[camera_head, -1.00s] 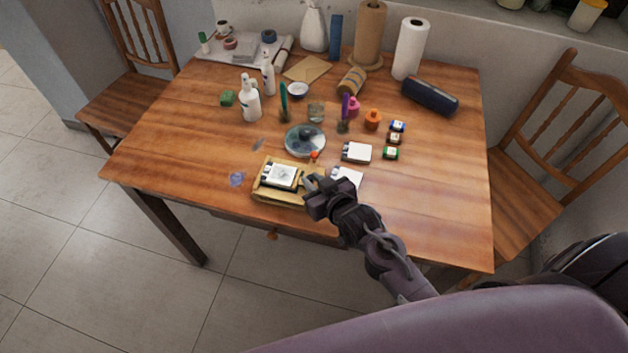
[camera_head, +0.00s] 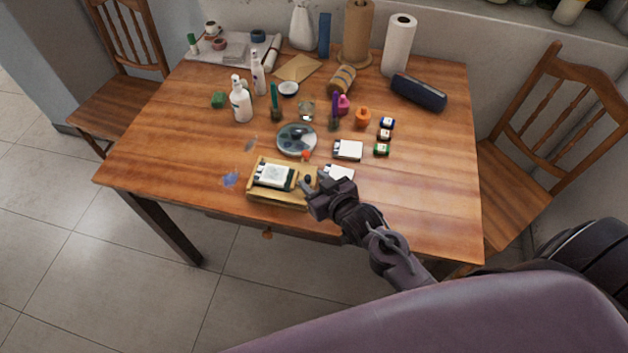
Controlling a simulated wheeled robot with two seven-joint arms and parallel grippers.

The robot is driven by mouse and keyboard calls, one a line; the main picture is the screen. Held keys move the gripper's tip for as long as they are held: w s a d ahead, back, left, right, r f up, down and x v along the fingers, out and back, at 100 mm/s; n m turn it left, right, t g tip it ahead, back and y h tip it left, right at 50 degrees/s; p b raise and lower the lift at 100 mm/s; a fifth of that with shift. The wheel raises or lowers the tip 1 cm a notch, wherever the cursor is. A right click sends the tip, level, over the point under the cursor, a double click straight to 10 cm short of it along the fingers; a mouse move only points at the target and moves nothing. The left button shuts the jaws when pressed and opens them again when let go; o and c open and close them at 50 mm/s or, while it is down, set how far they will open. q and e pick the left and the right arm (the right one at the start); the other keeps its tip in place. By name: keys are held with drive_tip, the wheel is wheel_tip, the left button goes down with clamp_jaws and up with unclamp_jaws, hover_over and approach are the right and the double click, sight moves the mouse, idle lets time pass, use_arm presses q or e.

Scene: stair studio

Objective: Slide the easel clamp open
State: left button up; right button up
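The small wooden easel (camera_head: 262,193) lies low on the near part of the table. A small white canvas (camera_head: 273,175) with a dark picture edge rests on it. At the easel's right end is a small dark knob (camera_head: 307,179), which seems to belong to the clamp. My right gripper (camera_head: 311,182) is at this right end, its two fingers apart on either side of or close beside the knob. Contact is too small to tell. The gripper hides part of the easel's right edge. My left gripper is out of view.
White blocks (camera_head: 348,149) and (camera_head: 338,173), a round palette (camera_head: 297,139) and small paint jars (camera_head: 381,149) lie beyond and right of the easel. Bottles (camera_head: 241,104) stand farther back. The table's front edge is close; the left front is mostly clear.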

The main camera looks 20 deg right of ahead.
drive_tip(key=shift+s+r, duration=0.1)
drive_tip(key=shift+s, duration=0.25)
drive_tip(key=v, duration=0.7)
drive_tip(key=shift+b, duration=0.4)
